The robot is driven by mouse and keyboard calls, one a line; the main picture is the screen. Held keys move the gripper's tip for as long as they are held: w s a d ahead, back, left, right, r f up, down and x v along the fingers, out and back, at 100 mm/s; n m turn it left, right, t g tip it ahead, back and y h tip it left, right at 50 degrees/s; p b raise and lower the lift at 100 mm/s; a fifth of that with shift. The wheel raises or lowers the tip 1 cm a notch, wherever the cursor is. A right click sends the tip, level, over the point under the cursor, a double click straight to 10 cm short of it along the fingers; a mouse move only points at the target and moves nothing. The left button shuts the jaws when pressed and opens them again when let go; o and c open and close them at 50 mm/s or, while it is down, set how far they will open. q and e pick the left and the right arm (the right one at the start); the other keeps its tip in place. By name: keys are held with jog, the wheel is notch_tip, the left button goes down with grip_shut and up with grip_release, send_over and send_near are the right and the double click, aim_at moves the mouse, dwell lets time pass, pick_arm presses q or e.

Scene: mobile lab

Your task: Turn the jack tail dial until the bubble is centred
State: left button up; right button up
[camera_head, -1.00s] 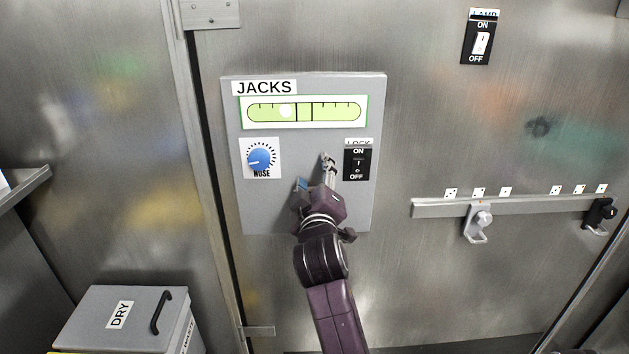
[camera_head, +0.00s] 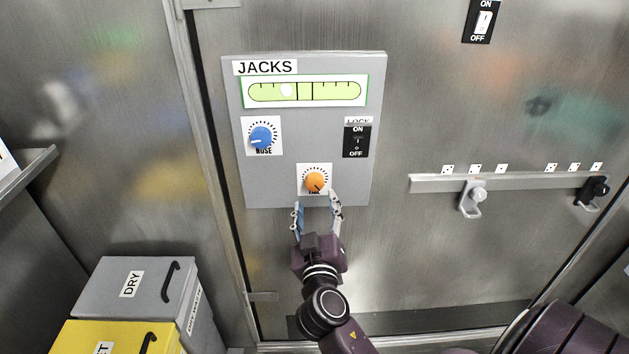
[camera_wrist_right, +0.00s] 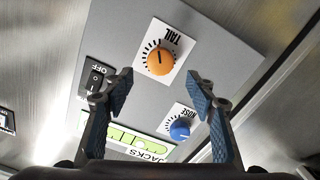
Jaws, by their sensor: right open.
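The grey JACKS panel (camera_head: 215,0) is not at that corner; its bare face (camera_head: 270,185) is on the metal wall in the head view. The orange tail dial (camera_head: 314,181) is on its lower part, and shows in the right wrist view (camera_wrist_right: 160,61). The bubble level (camera_head: 335,91) has its white bubble (camera_head: 287,90) left of the two centre lines. My right gripper (camera_head: 318,200) is open and empty just below the tail dial, its fingers apart and not around it. My left gripper is not in view.
The blue nose dial (camera_head: 261,138) is up and left of the tail dial. The black lock switch (camera_head: 357,141) is up and right. A rail with hooks (camera_head: 430,184) is on the wall at right. Grey (camera_head: 110,285) and yellow (camera_head: 100,340) boxes are at lower left.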

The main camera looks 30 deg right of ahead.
aim_at(314, 185)
jog(key=p+x, duration=0.2)
jog(key=x, duration=0.4)
jog(key=shift+w+d, duration=0.1)
jog(key=shift+w, duration=0.2)
jog(key=shift+w+d+p, duration=0.25)
jog(key=shift+w+p, duration=0.05)
jog(key=shift+w, duration=0.1)
jog(key=c, duration=1.1)
jog(key=shift+f, duration=0.1)
